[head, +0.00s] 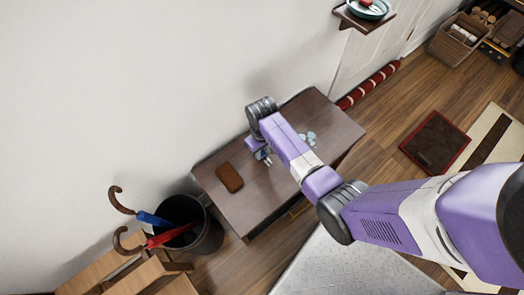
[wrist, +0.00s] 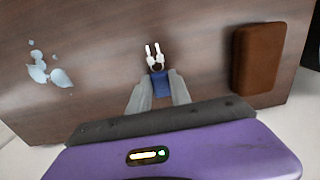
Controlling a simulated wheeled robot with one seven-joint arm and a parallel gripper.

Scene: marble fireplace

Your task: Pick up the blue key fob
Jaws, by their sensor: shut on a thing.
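The blue key fob (wrist: 159,84) is between the two grey fingers of my gripper (wrist: 157,88) in the wrist view. Its ring and two pale keys (wrist: 153,54) stick out past the fingertips. My gripper is shut on the fob, over the brown wooden table. I cannot tell whether the keys touch the table top. In the head view my gripper (head: 263,156) is low over the table (head: 270,190), and my arm hides part of the table. The fob is too small to make out there.
A brown case (head: 229,177) lies on the table, right of the fob in the wrist view (wrist: 258,58). Pale blue broken pieces (wrist: 48,72) lie to the left. A dark bin (head: 205,225) with umbrellas stands beside the table. A wall shelf (head: 362,17) holds a dish.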

